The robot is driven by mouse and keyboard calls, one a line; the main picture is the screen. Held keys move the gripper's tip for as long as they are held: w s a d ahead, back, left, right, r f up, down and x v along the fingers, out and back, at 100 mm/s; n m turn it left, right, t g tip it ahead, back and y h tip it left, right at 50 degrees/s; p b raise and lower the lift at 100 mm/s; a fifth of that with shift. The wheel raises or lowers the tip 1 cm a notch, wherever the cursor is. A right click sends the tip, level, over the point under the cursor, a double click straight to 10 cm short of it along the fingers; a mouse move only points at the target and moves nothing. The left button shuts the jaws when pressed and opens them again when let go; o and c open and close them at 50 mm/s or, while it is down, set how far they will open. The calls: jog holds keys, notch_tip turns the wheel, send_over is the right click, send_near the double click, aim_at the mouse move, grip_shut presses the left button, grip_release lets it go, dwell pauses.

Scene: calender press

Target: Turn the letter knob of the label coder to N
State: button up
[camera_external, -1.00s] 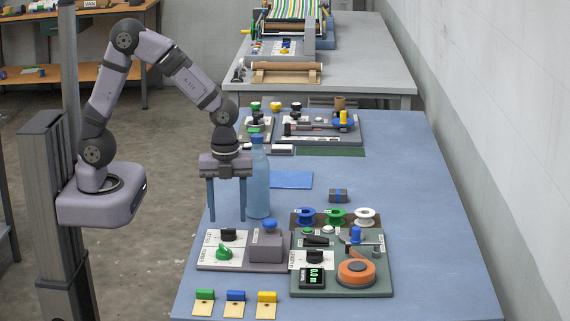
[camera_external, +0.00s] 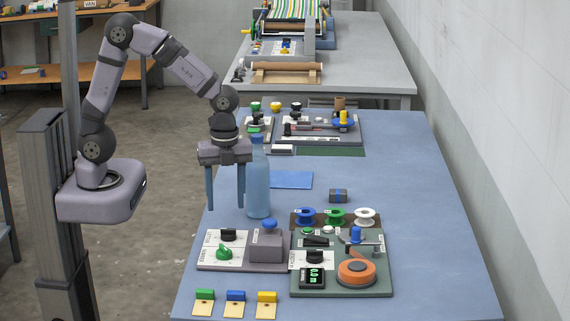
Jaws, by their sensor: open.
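The likely label coder (camera_external: 263,266) is a grey panel near the front left of the table. It carries a black knob (camera_external: 229,234) at the back, a green knob (camera_external: 223,253) in front of it, and a grey block with a blue button (camera_external: 270,224) on the right. The lettering is too small to read, so I cannot tell which is the letter knob or where it points. My gripper (camera_external: 225,206) is open and empty, fingers down, above and behind the two knobs, touching neither.
A blue bottle (camera_external: 258,190) stands close to the right of my gripper. A green-grey panel (camera_external: 340,290) with an orange dial adjoins on the right, with spools (camera_external: 335,216) behind. Coloured tabs (camera_external: 235,303) lie in front. The table's right side is clear.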

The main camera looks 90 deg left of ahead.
aim_at(228, 233)
jog(key=n, duration=0.6)
jog(key=shift+f, duration=0.15)
jog(key=n, duration=0.4)
jog(key=shift+w, duration=0.1)
jog(key=n, duration=0.4)
jog(key=shift+n, duration=0.3)
jog(key=shift+f, duration=0.1)
jog(key=shift+f+p, duration=0.55)
jog(key=shift+f, duration=3)
jog(key=c, duration=1.1)
jog(key=shift+o, duration=0.2)
